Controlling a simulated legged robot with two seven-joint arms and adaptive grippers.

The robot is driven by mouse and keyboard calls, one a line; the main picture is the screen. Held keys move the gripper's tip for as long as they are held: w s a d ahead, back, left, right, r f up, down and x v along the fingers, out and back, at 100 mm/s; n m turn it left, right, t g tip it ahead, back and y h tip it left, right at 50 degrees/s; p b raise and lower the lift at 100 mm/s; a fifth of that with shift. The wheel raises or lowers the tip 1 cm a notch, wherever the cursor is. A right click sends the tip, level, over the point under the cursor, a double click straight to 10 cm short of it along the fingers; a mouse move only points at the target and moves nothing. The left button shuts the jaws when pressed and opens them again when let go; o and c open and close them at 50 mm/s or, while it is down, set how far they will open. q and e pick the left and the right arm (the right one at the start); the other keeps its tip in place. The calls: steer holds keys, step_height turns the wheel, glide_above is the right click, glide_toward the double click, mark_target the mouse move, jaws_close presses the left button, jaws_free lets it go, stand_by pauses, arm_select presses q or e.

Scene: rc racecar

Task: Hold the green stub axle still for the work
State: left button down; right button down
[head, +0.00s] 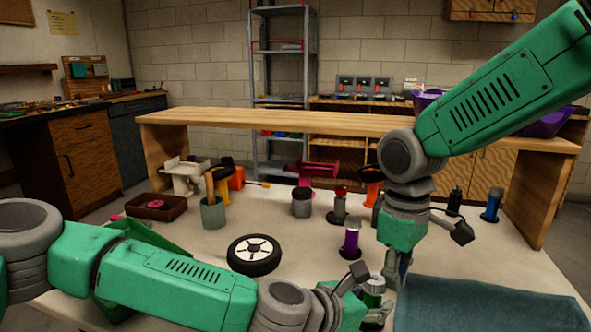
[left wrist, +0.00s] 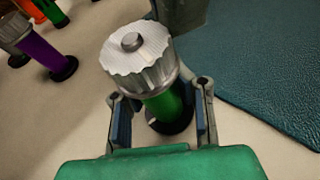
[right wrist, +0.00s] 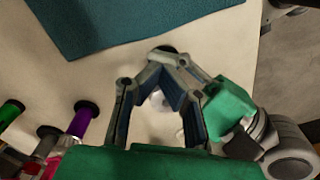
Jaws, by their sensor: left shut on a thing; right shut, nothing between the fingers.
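The green stub axle (head: 373,291) stands at the front of the white table, left of the teal mat. In the left wrist view its green shaft (left wrist: 163,105) rises from a dark round base and carries a ridged silver cap (left wrist: 138,52) with a small stud on top. My left gripper (left wrist: 160,112) is shut on the green shaft, a finger on each side below the cap. My right gripper (head: 395,280) points down just right of the axle. In the right wrist view its fingertips (right wrist: 165,57) meet with nothing between them. I cannot tell whether it touches the axle.
The teal mat (head: 490,303) covers the front right. A wheel (head: 254,256) lies left of the axle, and a purple axle (head: 350,243) stands behind it. A grey cup (head: 213,214), a dark red tray (head: 155,208) and a blue axle (head: 492,206) stand farther back.

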arm_select(q)
steer(key=shift+s+d, duration=0.1)
steer(key=shift+s, duration=0.05)
arm_select(e)
steer(key=shift+s+a, duration=0.4)
steer(key=shift+s, duration=0.05)
steer(key=shift+s+a, duration=0.3)
steer(key=shift+a, duration=0.1)
steer(key=shift+a+r, duration=0.1)
steer(key=shift+a, duration=0.15)
steer(key=shift+s+d, duration=0.1)
steer(key=shift+s, duration=0.1)
step_height(320, 180, up, 6)
steer(key=shift+s, duration=0.15)
stand_by(0.7)
steer(key=shift+d, duration=0.1)
